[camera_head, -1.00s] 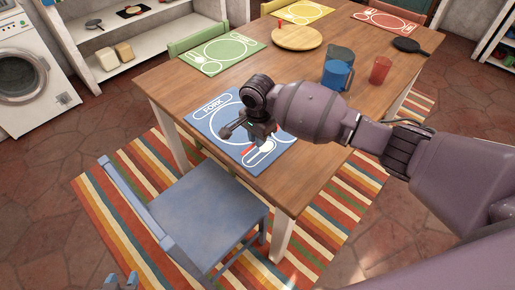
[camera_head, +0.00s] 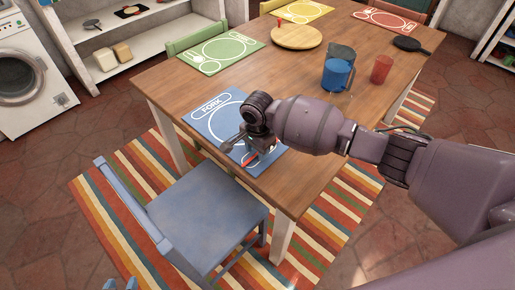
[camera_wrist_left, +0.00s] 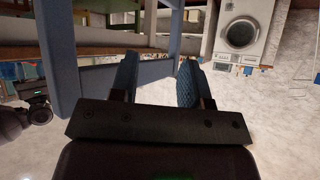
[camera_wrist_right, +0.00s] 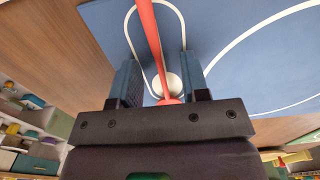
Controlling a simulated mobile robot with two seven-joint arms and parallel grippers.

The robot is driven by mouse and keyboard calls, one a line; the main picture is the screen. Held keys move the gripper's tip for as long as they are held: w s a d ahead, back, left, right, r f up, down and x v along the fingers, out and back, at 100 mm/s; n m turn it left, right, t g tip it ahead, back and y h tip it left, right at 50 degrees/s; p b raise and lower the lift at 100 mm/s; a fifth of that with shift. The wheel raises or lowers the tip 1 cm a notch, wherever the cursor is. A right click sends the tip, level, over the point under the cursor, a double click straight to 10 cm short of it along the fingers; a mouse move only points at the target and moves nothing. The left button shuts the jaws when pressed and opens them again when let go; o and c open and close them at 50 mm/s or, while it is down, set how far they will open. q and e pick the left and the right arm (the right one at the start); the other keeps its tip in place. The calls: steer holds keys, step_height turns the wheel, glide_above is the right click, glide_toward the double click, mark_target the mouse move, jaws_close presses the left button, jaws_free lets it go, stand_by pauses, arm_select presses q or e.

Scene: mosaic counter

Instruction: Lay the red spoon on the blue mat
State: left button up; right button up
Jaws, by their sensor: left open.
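The red spoon (camera_head: 250,159) is over the mat's spoon outline, partly hidden by my right gripper (camera_head: 256,150). In the right wrist view the spoon (camera_wrist_right: 152,40) runs between the two separated fingers (camera_wrist_right: 159,80), with gaps on both sides. It appears to lie on the mat (camera_wrist_right: 220,40), but I cannot confirm contact. My left gripper (camera_head: 121,285) is low at the bottom left, away from the table; its fingers (camera_wrist_left: 155,85) are apart and empty.
A blue chair (camera_head: 205,215) stands at the table's near side. A blue mug (camera_head: 337,75), a red cup (camera_head: 381,69), a black pan (camera_head: 411,46) and a round wooden board (camera_head: 296,38) stand farther back. Green (camera_head: 240,45), yellow and red mats lie along the table.

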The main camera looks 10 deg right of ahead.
steer(key=shift+r, duration=0.1)
step_height(320, 180, up, 5)
steer(key=shift+r+p, duration=0.1)
steer(key=shift+p, duration=0.7)
arm_select(q)
steer(key=shift+s+a+r+p, duration=0.2)
steer(key=shift+s+r+p, duration=0.4)
steer(key=shift+r+p, duration=0.2)
arm_select(e)
step_height(320, 180, up, 7)
arm_select(q)
steer(key=shift+w+r, duration=0.1)
steer(key=shift+w, duration=0.05)
